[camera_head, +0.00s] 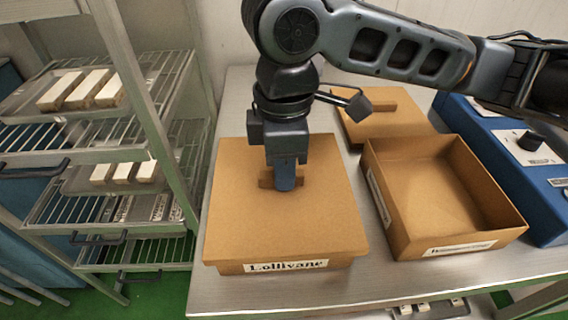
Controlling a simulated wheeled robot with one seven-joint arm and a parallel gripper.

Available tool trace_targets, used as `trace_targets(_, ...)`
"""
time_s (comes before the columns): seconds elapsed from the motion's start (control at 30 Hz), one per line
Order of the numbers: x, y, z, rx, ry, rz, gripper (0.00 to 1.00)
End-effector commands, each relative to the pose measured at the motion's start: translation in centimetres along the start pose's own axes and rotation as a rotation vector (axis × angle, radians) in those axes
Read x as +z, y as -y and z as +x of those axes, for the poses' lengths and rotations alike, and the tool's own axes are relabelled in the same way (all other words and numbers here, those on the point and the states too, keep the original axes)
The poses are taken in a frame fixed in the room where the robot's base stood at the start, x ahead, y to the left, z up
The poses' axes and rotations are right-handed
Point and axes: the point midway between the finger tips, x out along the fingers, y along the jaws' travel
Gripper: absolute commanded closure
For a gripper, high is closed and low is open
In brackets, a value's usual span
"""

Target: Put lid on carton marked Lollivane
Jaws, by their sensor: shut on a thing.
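The carton marked Lollivane (235,268) stands on the metal table at the left, its label facing the front edge. The brown lid (320,215) is over the carton's top and hides its inside. It looks level, with a thin strip of carton wall and the label showing below its front edge. I cannot tell whether it is fully seated. My gripper (286,184) points down at the lid's middle and is shut on the lid's raised handle (266,182).
An open, empty carton (440,200) with an unreadable label stands to the right. Another lid (385,125) lies behind it. A blue machine (530,150) stands at the right edge. A metal rack (140,130) with white blocks on trays is at the left. Bare table (450,275) shows in front.

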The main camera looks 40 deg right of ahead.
Motion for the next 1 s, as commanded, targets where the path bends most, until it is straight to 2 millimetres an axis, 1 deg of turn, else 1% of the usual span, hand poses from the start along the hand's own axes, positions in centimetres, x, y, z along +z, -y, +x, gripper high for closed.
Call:
trace_targets(0.07,0.0,0.0,-0.01,0.0,0.0,0.0,1.0)
trace_targets(0.1,0.0,0.0,-0.01,0.0,0.0,0.0,0.8)
trace_targets(0.4,-0.01,0.0,-0.01,0.0,0.0,0.0,0.52)
trace_targets(0.57,-0.01,0.0,-0.01,0.0,0.0,0.0,0.52)
trace_targets(0.7,-0.01,0.0,-0.01,0.0,0.0,0.0,0.39)
trace_targets(0.8,-0.01,0.0,-0.01,0.0,0.0,0.0,0.31)
trace_targets(1.0,-0.01,0.0,-0.01,0.0,0.0,0.0,0.31)
